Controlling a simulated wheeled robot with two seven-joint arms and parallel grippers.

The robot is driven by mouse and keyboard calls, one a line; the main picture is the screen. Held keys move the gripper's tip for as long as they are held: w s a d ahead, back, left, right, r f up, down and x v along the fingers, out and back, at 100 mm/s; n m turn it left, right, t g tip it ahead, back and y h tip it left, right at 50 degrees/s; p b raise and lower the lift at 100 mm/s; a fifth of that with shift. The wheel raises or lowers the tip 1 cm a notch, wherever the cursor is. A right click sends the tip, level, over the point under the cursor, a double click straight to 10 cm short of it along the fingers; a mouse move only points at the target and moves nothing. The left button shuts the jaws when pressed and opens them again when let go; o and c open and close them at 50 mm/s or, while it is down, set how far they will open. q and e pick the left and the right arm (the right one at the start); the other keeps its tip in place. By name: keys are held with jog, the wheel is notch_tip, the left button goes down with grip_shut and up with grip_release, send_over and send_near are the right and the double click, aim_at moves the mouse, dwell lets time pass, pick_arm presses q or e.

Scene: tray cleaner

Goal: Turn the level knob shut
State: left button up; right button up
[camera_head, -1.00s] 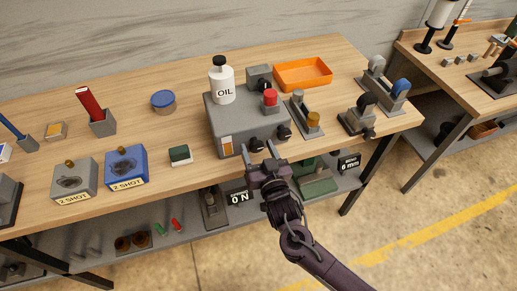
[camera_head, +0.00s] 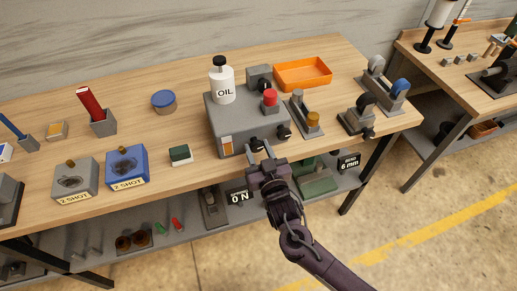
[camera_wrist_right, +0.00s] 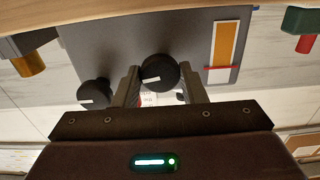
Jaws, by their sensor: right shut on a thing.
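The grey tray cleaner box (camera_head: 240,115) stands on the wooden bench with two black knobs on its front face. The left knob (camera_head: 257,144) is at the fingers of my right gripper (camera_head: 260,153). In the right wrist view this black knob (camera_wrist_right: 158,74), with a white mark, sits between the two fingers of my right gripper (camera_wrist_right: 158,88), which is shut on it. The other knob (camera_wrist_right: 94,92) is beside the fingers, apart from them; it also shows in the head view (camera_head: 284,132). A gauge window (camera_wrist_right: 223,50) has an orange fill and a red line. My left gripper is not in view.
An oil bottle (camera_head: 222,85) and a red button (camera_head: 270,97) are on top of the box. A "0 N" display (camera_head: 239,197) is below the bench edge.

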jog(key=n+p, duration=0.1)
jog(key=n, duration=0.3)
jog(key=shift+n, duration=0.3)
jog(key=n+p, duration=0.1)
jog(key=n, duration=0.2)
jog(key=shift+n, duration=0.3)
jog(key=n+p, duration=0.1)
jog(key=n, duration=0.3)
jog(key=shift+f+n+p, duration=0.1)
jog(key=shift+n+p, duration=0.65)
jog(key=shift+n, duration=1.25)
jog(key=o, duration=1)
